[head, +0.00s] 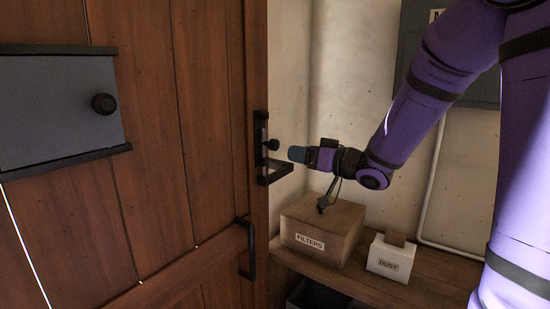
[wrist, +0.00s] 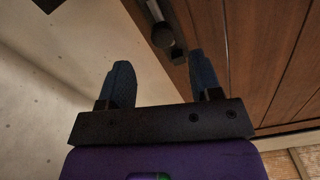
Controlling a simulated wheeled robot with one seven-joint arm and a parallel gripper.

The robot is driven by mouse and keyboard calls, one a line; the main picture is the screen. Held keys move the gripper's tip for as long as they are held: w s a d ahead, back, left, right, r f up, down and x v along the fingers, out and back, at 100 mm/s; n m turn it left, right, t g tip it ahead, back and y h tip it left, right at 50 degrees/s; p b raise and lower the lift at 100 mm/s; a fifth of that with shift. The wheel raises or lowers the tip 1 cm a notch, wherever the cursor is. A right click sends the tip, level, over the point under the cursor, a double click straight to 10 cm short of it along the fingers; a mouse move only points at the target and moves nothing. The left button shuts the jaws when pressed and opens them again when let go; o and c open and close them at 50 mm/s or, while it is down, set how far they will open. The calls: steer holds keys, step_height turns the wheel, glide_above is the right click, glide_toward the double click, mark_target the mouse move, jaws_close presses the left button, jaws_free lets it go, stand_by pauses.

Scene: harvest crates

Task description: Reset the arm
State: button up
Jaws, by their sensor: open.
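My purple arm comes in from the right in the head view. My gripper (head: 297,155) points left, close to the black latch bracket (head: 264,150) on the edge of the wooden door. In the wrist view my gripper (wrist: 162,84) is open, with its two dark fingers apart and nothing held between them. A black round knob (wrist: 162,35) shows just beyond the fingertips there. The knob also shows in the head view (head: 272,144), a little left of my gripper.
The wooden door (head: 150,150) fills the left, with a grey panel (head: 55,110) and a lower black handle (head: 248,250). Below my gripper, a FILTERS box (head: 318,232) and a white DUST box (head: 388,262) stand on a wooden shelf (head: 350,284). A pale wall is behind.

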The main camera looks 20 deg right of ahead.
steer(key=s+d+r+m+g+h, duration=0.1)
steer(key=s+d+r+m+h, duration=0.35)
steer(key=s+h, duration=0.5)
steer(key=s+a+f+g, duration=0.1)
steer(key=s+g, duration=0.1)
steer(key=s, duration=0.5)
steer(key=s+a+f+g, duration=0.1)
steer(key=s+g, duration=0.2)
steer(key=s, duration=0.3)
steer(key=s+a+f+g+h, duration=0.1)
steer(key=s+g, duration=0.2)
steer(key=s, duration=0.4)
steer(key=shift+s+f, duration=0.25)
steer(key=shift+s, duration=0.1)
